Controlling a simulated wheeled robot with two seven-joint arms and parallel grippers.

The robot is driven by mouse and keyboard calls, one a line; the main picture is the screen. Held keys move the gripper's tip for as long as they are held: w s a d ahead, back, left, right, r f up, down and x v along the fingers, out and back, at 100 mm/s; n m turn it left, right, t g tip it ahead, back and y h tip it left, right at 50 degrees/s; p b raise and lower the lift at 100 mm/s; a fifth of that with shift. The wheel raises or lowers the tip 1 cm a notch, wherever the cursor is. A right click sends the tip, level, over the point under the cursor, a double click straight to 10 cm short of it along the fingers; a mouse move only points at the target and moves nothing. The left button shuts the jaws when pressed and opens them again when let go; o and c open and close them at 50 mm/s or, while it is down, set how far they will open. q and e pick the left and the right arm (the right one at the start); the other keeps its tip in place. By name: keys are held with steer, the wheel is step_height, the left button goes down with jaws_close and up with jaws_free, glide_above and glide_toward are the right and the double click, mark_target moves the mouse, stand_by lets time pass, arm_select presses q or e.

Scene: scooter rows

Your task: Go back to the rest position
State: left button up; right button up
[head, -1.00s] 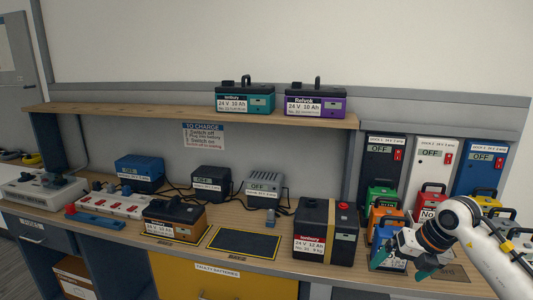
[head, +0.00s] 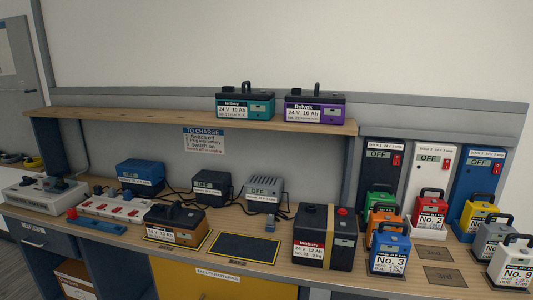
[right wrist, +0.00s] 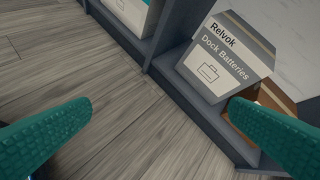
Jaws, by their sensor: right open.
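My right gripper (right wrist: 165,135) shows in the right wrist view as two green textured fingers spread wide, open and empty. It hangs over a grey plank floor (right wrist: 80,90), apart from the low shelf. It is out of the head view now. My left gripper is in neither current view. In the head view a blue battery labelled No. 3 (head: 389,249) stands upright at the front of the bench, left of two empty marked plates.
The wooden bench (head: 130,241) carries chargers, a power strip (head: 117,206), an empty dark mat (head: 245,246) and several batteries. A box labelled Dock Batteries (right wrist: 228,58) sits on the low shelf. A yellow faulty-batteries drawer (head: 205,280) is below the bench.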

steer(key=s+a+f+m+g, duration=0.1)
steer(key=s+f+g, duration=0.3)
steer(key=s, duration=1.1)
steer(key=s+a+f+m+g+h, duration=0.1)
steer(key=s+f+m+g, duration=0.3)
steer(key=s, duration=1.1)
step_height(320, 180, down, 2)
steer(key=shift+a+f+h, duration=0.1)
steer(key=shift+a+h, duration=0.2)
steer(key=shift+a, duration=0.15)
